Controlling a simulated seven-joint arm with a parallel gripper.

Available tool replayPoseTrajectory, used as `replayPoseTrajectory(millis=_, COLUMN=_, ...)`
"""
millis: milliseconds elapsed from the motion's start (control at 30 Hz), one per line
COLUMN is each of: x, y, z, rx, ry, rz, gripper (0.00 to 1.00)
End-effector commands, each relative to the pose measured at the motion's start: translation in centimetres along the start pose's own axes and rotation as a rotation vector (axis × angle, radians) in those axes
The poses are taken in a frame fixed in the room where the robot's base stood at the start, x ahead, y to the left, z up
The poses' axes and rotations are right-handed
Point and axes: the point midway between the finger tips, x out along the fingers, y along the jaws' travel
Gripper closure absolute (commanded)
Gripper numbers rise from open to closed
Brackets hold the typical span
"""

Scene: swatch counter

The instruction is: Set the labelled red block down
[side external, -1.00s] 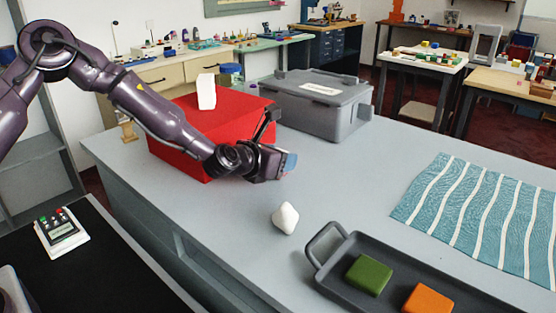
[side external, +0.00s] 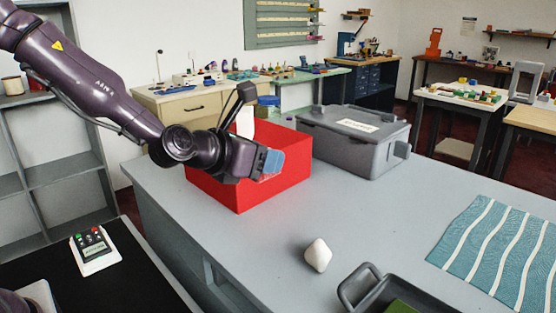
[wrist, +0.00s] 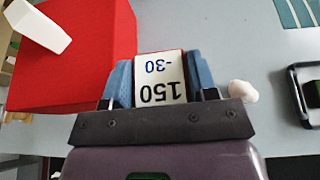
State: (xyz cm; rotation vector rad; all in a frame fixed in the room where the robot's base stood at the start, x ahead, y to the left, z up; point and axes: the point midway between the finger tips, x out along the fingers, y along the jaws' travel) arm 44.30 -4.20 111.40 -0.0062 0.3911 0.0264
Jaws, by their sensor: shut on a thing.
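My gripper (side external: 268,165) is in front of the large red box (side external: 290,180) in the side view, its jaws pointing right. In the wrist view its two blue fingertips (wrist: 160,82) are shut on the labelled red block (wrist: 160,53). The block's white label faces the wrist camera and reads "150" and "-30", upside down. A thin red edge shows around the label. In the side view the fingers hide most of the block. It is held above the grey counter (side external: 200,215), with the red box to its left in the wrist view.
A white block (side external: 245,122) stands at the red box. A grey lidded bin (side external: 375,155) stands behind to the right. A white faceted stone (side external: 318,255) lies in front, near a dark tray (side external: 362,283). A striped teal cloth (side external: 495,250) lies right. The counter between is clear.

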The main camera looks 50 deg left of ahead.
Motion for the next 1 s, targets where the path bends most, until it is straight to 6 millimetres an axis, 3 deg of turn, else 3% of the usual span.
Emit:
replayPoseTrajectory(millis=167, x=-1.0, y=0.1, z=0.8, rx=0.004, ry=-0.003, rz=0.002, gripper=0.72)
replayPoseTrajectory(millis=367, x=-2.5, y=0.1, z=4.3, rx=0.006, ry=-0.007, rz=0.005, gripper=0.72)
replayPoseTrajectory(millis=567, x=-4.6, y=0.1, z=9.1, rx=0.004, ry=-0.010, rz=0.003, gripper=0.72)
replayPoseTrajectory(millis=1000, x=-6.4, y=0.2, z=13.5, rx=0.002, ry=-0.004, rz=0.006, gripper=0.72)
